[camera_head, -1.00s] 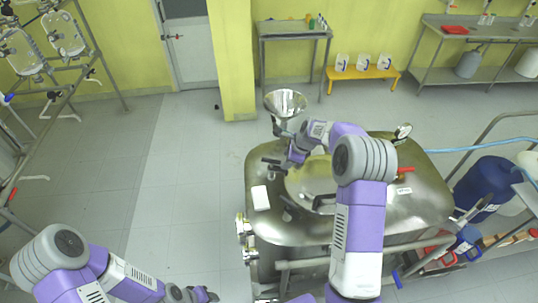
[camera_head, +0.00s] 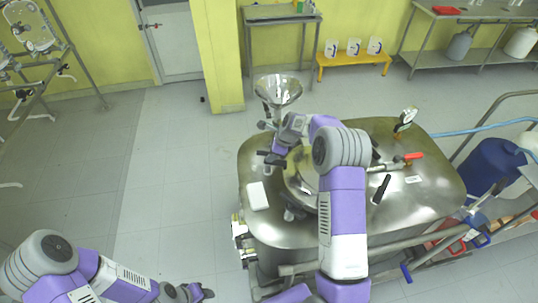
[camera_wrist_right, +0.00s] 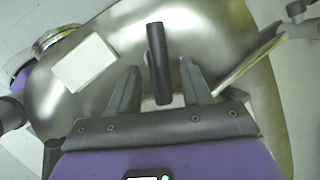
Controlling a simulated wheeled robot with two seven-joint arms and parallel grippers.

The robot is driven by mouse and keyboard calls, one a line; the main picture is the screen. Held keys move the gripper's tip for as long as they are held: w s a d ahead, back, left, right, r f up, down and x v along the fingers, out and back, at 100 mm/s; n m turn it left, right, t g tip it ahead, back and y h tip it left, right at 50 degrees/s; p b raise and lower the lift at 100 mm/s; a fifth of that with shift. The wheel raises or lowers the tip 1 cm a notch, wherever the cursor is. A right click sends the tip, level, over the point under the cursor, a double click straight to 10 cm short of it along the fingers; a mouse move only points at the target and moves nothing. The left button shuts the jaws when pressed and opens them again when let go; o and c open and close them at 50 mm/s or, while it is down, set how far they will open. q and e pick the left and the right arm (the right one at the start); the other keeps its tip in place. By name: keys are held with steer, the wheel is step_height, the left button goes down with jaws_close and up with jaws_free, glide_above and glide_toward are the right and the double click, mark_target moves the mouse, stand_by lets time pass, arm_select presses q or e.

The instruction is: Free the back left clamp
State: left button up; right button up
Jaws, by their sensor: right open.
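The back left clamp's black handle (camera_head: 270,157) shows at the back left of the round lid on the steel vessel (camera_head: 420,200). My right gripper (camera_head: 279,153) is over that clamp, partly hiding it. In the right wrist view, a dark upright bar, the clamp handle (camera_wrist_right: 157,50), stands between the two spread fingers of the right gripper (camera_wrist_right: 160,72). A gap shows on each side, so the fingers are not closed on it. My left gripper (camera_head: 198,292) hangs low at the left, away from the vessel; its jaw opening is unclear.
A white box (camera_head: 257,196) lies on the vessel top, left of the lid, and shows in the wrist view (camera_wrist_right: 85,62). A funnel (camera_head: 278,90) rises behind the clamp. Another black clamp handle (camera_head: 381,189) and a red-handled valve (camera_head: 412,156) are at the right. Floor left of the vessel is clear.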

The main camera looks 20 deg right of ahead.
steer(key=shift+x, duration=1.65)
steer(key=shift+w, duration=0.1)
steer(key=shift+c, duration=0.3)
jaws_close()
